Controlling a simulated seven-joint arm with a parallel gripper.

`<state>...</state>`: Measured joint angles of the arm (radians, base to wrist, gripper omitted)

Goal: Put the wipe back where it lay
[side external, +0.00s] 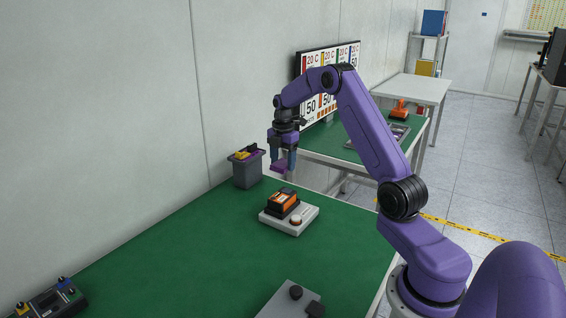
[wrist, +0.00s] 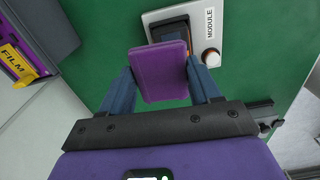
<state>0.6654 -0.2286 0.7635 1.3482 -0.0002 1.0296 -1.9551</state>
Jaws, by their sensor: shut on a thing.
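My gripper (side external: 283,164) is shut on the wipe (side external: 281,168), a flat purple pad, and holds it in the air above the far end of the green table. In the wrist view the wipe (wrist: 160,72) sits between the two blue-grey fingers of my gripper (wrist: 163,78). It hides part of the white plate labelled MODULE (wrist: 204,20) below. In the side view that module (side external: 290,222) carries an orange and black block and a round white knob. The place where the wipe lay cannot be told from these frames.
A grey plate (side external: 285,302) with black knobs and a control box (side external: 50,302) lie nearer. The green table (side external: 190,255) between is clear.

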